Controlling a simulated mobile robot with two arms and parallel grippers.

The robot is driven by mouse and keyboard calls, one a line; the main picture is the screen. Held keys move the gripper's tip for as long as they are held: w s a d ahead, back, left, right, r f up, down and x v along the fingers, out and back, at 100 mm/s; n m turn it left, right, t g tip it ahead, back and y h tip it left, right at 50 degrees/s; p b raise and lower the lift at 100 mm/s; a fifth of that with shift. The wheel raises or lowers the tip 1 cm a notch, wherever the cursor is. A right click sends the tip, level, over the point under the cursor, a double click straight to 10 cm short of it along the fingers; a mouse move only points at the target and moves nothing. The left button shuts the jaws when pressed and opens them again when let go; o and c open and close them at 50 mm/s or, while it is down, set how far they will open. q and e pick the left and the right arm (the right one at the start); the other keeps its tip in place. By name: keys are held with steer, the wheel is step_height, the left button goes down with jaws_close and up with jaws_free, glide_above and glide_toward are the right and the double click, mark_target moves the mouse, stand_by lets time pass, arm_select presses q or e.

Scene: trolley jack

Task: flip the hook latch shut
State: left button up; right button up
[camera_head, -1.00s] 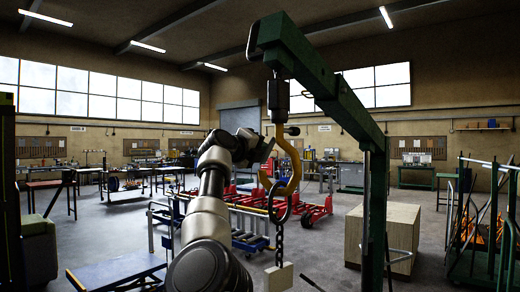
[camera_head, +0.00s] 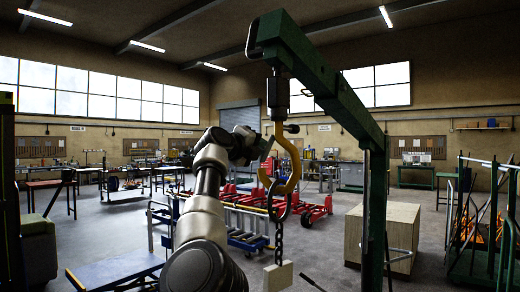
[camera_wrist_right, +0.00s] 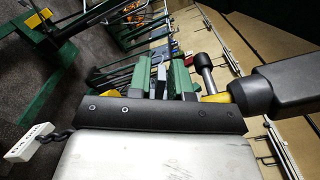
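The yellow hook (camera_head: 292,172) hangs below a dark block (camera_head: 278,97) on the green crane arm. A short lever with a dark rounded end (camera_head: 291,129) sticks out to the right near the hook's top; I take it for the latch. My right gripper (camera_head: 266,147) is just left of the hook's upper part. Its green fingers (camera_wrist_right: 161,80) are apart with nothing clearly held, beside the lever and the hook's yellow top (camera_wrist_right: 216,97). My left gripper is not in view.
A dark ring (camera_head: 280,202) and chain hang from the hook with a pale block (camera_head: 278,277) below. The green crane post (camera_head: 375,215) stands to the right, before a wooden crate (camera_head: 400,235). Red trolley jacks (camera_head: 315,208) stand on the floor behind.

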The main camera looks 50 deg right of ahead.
steer(key=a+b, duration=0.3)
steer(key=a, duration=0.7)
steer(key=shift+s+b, duration=0.35)
steer(key=shift+s, duration=0.05)
